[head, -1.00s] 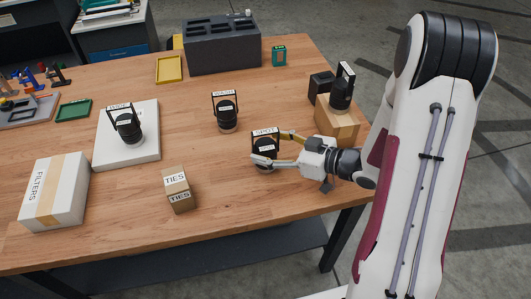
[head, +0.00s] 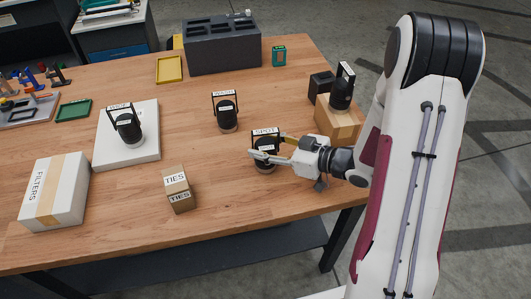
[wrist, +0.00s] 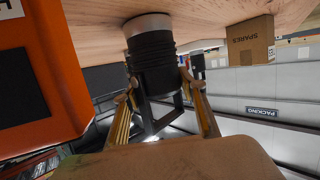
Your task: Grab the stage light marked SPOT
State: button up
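The stage light marked SPOT (head: 265,145) stands upright near the front right of the table, a black cylinder with a yoke and a white label on top. My gripper (head: 270,148) reaches it from the right, low over the table, with one finger on each side. In the wrist view the black ribbed body of the light (wrist: 155,62) is between the two fingertips (wrist: 158,80), which appear to touch it. Its pale base (wrist: 148,25) meets the tabletop. Lights marked WASH (head: 227,112) and WIDE (head: 127,125) stand farther left, WIDE on a white slab.
A cardboard box (head: 335,125) carrying another black light (head: 342,92) stands behind my gripper. A TIES box (head: 178,190) and a FILTERS box (head: 55,192) are at the left. A dark slotted case (head: 222,45) is at the back. Clear tabletop surrounds SPOT.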

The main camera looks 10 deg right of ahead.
aim_at(266, 131)
grip_shut()
jog(key=shift+r, duration=0.2)
jog(key=shift+r, duration=4.85)
